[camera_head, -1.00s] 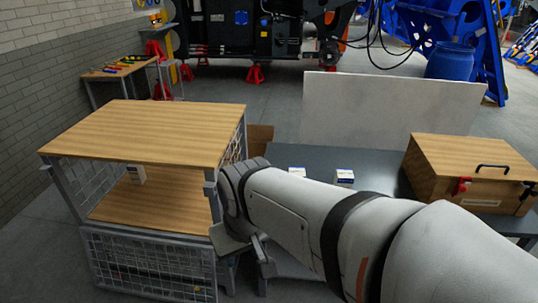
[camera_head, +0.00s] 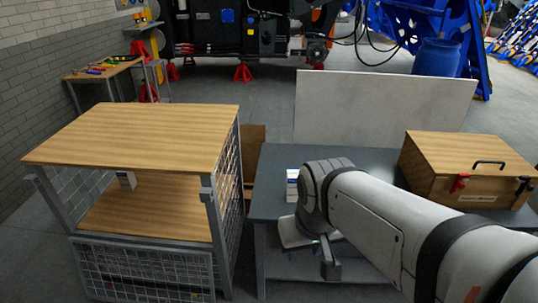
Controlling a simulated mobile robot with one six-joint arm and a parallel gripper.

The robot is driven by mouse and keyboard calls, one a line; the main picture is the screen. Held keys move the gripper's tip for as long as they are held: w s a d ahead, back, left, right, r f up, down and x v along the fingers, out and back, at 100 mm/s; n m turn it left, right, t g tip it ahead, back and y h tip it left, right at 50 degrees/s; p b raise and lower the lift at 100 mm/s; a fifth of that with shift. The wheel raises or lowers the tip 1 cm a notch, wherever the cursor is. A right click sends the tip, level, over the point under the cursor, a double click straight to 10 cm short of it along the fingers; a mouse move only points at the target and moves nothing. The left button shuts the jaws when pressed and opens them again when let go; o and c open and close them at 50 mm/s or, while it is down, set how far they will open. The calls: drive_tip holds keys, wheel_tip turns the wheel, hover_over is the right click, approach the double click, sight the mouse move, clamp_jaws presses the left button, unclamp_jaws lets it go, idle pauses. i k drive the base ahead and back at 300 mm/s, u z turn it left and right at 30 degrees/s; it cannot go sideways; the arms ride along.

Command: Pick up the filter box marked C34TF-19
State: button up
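A small white box with a blue part (camera_head: 292,186) stands on the grey table, just left of my arm's wrist. A second small box on this table (camera_head: 382,174) is mostly hidden behind my arm. All markings are too small to read, so I cannot tell which is C34TF-19.
The wood-topped mesh cart (camera_head: 140,135) stands left of the grey table (camera_head: 272,207), with a narrow gap between. A wooden case (camera_head: 468,165) with a handle and red latch sits at the table's right. A pale panel (camera_head: 385,110) stands behind the table.

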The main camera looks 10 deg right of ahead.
sight(291, 174)
drive_tip(key=u, duration=0.05)
drive_tip(key=i, duration=1)
drive_tip(key=z, duration=0.05)
